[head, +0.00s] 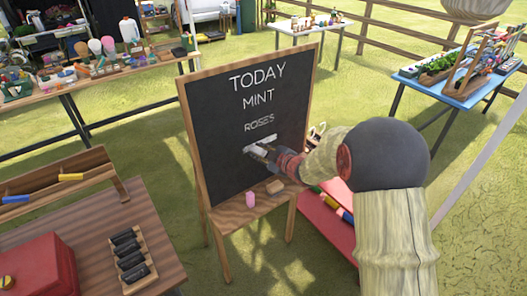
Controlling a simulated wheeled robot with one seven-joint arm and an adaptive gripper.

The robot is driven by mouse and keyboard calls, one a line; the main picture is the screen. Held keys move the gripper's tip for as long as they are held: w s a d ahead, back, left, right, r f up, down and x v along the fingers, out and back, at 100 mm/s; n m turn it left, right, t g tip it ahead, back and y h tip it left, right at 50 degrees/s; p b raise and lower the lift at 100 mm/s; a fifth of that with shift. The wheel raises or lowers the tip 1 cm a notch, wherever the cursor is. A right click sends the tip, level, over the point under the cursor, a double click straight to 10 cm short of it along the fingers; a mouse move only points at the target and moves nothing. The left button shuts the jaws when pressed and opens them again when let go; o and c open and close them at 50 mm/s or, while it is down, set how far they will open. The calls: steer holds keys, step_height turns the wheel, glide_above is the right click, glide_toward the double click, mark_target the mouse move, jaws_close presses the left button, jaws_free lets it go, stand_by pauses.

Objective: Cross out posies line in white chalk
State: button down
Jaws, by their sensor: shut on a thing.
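The framed chalkboard (215,120) stands on an easel in the middle of the head view. It carries the white words TODAY, MINT and ROSES, with ROSES looking blurred or struck through. Below ROSES is a thick white chalk mark (262,143) over a line that I cannot read. My gripper (257,152) is at the board by this mark, its fingers shut on what seems to be the white chalk. The chalk itself is too small and hidden to make out clearly. My arm covers the board's lower right.
A pink piece (250,199) and a tan block (275,186) sit on the easel ledge. A wooden table (165,235) with a red box (38,266) stands at lower left. A blue table (452,97) stands at right, and a red bench (325,222) stands behind my arm.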

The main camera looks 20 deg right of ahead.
steer(key=shift+s+a+b, duration=0.3)
steer(key=shift+a+b, duration=0.1)
steer(key=shift+a, duration=0.55)
steer(key=shift+s+a+b, duration=0.3)
steer(key=shift+a+b, duration=0.1)
steer(key=shift+a, duration=0.55)
steer(key=s+d, duration=0.2)
steer(key=s, duration=0.3)
steer(key=shift+s+p, duration=0.3)
steer(key=shift+s, duration=0.05)
steer(key=shift+s, duration=0.1)
steer(key=s, duration=0.2)
steer(key=shift+s+d, duration=0.35)
steer(key=shift+d, duration=0.05)
